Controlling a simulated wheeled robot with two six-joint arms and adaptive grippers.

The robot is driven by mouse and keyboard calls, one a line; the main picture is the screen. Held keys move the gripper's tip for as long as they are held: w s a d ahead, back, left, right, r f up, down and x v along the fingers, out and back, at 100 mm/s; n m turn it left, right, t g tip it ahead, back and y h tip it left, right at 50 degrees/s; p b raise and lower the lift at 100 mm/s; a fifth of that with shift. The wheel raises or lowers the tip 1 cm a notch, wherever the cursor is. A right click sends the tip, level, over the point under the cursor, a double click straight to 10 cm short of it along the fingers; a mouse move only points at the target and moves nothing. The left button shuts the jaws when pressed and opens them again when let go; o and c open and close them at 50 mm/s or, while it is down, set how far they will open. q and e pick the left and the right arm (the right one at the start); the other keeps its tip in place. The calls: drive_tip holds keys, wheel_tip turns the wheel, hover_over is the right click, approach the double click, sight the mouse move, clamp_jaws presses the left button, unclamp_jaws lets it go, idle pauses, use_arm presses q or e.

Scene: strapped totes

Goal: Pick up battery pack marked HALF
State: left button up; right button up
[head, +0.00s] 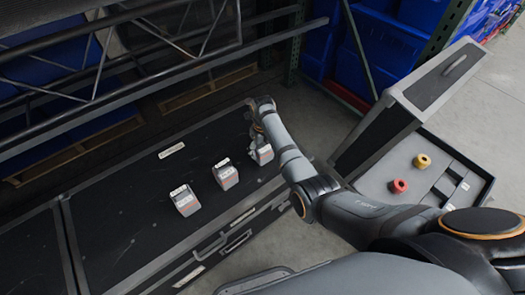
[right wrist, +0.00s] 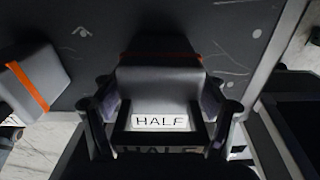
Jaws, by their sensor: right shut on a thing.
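The battery pack marked HALF (right wrist: 160,92) is a grey block with an orange stripe and a white label in the right wrist view. In the head view the same pack (head: 262,155) is the rightmost of three on the black tote lid, partly hidden by my arm. My right gripper (right wrist: 160,125) is shut on it, one finger on each side. In the head view my right gripper (head: 258,125) is at the lid's right end. I cannot tell whether the pack still touches the lid. My left gripper is out of view.
Two other packs stand on the lid (head: 120,220), one in the middle (head: 225,174) and one further left (head: 185,200). An open case (head: 425,200) at the right holds a red roll (head: 398,186) and a yellow roll (head: 422,161). Metal rails (head: 130,55) cross the upper left.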

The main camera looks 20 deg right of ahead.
sight(262, 145)
drive_tip(key=shift+r, duration=0.1)
drive_tip(key=shift+w+r, duration=0.1)
drive_tip(key=shift+r, duration=0.4)
wheel_tip(262, 145, up, 2)
drive_tip(key=shift+r+p, duration=0.2)
drive_tip(key=shift+p, duration=0.25)
drive_tip(key=s+r+p, duration=0.1)
drive_tip(key=s+r, duration=0.3)
drive_tip(key=shift+d+r+p, duration=0.35)
drive_tip(key=shift+d+r, duration=0.05)
drive_tip(key=s+r, duration=0.1)
drive_tip(key=s, duration=0.1)
drive_tip(key=s+r, duration=0.1)
drive_tip(key=s, duration=0.1)
drive_tip(key=s+d, duration=0.1)
drive_tip(key=shift+s+r, duration=0.4)
drive_tip(key=s+p, duration=0.1)
drive_tip(key=s+r+p, duration=0.1)
drive_tip(key=s+d+r+p, duration=0.1)
drive_tip(key=s, duration=0.1)
